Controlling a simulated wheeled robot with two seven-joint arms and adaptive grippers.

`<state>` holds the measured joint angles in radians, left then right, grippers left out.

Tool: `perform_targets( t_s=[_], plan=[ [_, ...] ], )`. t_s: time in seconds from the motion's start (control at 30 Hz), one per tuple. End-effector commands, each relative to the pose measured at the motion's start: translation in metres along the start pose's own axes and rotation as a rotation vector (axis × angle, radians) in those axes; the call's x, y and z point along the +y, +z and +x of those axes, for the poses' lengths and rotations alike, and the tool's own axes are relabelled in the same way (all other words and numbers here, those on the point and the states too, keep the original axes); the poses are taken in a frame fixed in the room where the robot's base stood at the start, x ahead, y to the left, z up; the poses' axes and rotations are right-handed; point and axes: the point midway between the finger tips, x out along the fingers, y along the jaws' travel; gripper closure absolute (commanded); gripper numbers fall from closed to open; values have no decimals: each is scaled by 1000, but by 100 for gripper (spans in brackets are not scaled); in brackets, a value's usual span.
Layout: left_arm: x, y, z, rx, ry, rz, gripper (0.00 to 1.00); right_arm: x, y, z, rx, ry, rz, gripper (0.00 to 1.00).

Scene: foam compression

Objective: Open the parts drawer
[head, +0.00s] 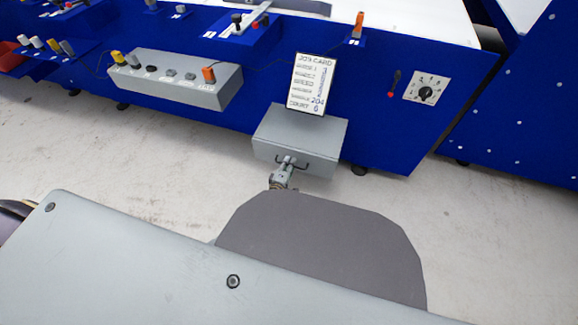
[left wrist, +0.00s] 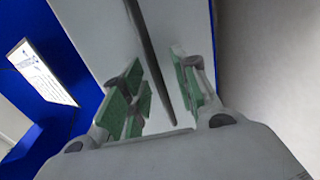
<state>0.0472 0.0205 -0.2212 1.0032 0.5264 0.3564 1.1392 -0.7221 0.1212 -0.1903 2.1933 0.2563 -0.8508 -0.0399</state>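The parts drawer (head: 318,165) is a grey box front under the edge of the blue bench, with a small dark handle (head: 278,160) on its front face. It looks closed. My left gripper (head: 287,161) is at the handle. In the left wrist view, its green-padded fingers (left wrist: 164,95) are spread apart. A long dark bar (left wrist: 150,55), apparently the handle, runs between them against the grey drawer front (left wrist: 95,30). I cannot tell whether either finger touches it. My right gripper is not in view.
A job card (head: 309,84) stands upright on the drawer housing. A grey control box (head: 172,85) with knobs is to the left. A rotary dial (head: 425,90) and a small red-tipped lever (head: 394,84) are on the blue bench front to the right. Pale floor (head: 140,150) lies clear before the bench.

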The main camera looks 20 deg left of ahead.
Motion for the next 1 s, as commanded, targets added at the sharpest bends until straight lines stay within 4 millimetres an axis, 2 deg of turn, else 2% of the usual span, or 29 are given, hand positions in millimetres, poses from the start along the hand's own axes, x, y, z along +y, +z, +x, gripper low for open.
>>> perform_targets(
  t_s=[0.07,0.3,0.73,1.0],
  plan=[
    [0,0,0,0,0,0,71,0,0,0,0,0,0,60],
    [0,0,0,0,0,0,100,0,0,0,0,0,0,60],
    [-1,0,-3,0,-1,1,100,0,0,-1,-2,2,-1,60],
    [-6,-1,-29,0,-4,3,100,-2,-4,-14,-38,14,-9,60]
  ],
)
